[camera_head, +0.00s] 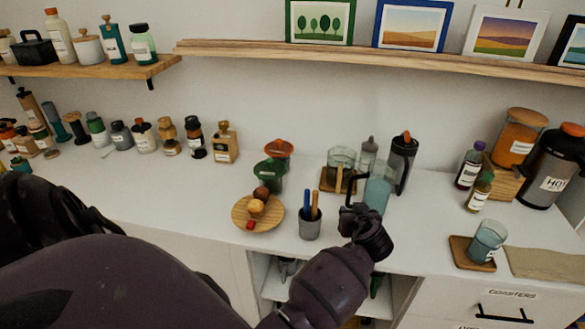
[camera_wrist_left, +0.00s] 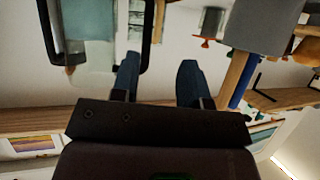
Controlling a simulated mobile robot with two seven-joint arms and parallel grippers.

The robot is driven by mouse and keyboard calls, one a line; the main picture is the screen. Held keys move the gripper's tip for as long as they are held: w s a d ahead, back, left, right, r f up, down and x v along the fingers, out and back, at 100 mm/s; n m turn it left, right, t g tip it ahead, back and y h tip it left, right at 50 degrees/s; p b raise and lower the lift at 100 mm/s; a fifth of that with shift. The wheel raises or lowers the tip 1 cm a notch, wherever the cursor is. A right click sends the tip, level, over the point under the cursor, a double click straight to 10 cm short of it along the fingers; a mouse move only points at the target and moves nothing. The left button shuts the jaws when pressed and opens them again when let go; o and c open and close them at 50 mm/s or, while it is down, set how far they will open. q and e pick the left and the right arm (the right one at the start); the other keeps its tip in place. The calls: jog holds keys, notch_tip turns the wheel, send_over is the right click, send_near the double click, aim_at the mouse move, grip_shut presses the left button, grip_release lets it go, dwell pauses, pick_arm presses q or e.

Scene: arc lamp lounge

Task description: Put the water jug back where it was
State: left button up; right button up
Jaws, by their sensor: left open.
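The water jug (camera_head: 379,190) is pale blue-grey and see-through, with a black handle. It stands upright on the white counter (camera_head: 420,225), right of centre in the head view. My left gripper (camera_head: 356,211) is just in front of the jug, on its handle side. In the left wrist view, which is upside down, the two fingers of my left gripper (camera_wrist_left: 158,80) are apart with nothing between them. The jug's black handle (camera_wrist_left: 148,35) shows close beyond one finger; I cannot tell whether they touch. The gripper partly hides the jug's lower part. My right gripper is not in view.
A grey cup (camera_head: 310,229) with pens stands left of my gripper, beside a round wooden plate (camera_head: 240,222) of food. A dark flask (camera_head: 404,160) and a glass vessel (camera_head: 341,158) stand behind. A glass (camera_head: 487,238) on a coaster is at right. Counter between is clear.

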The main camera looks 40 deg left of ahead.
pick_arm(q)
jog(key=s+f+m+t+h, duration=0.1)
jog(key=s+f+m+h, duration=0.2)
jog(key=s, duration=0.6)
jog(key=s+d+f+m+t+h, duration=0.1)
jog(key=s+f+m+h, duration=0.2)
jog(key=s, duration=0.6)
jog(key=s+d+f+m+h, duration=0.1)
jog(key=s+f+m+h, duration=0.2)
jog(key=s, duration=0.6)
notch_tip(320, 180, down, 2)
jog(key=shift+s+d+f+m+t, duration=0.15)
jog(key=shift+s+m+t, duration=0.2)
jog(key=shift+m+t, duration=0.05)
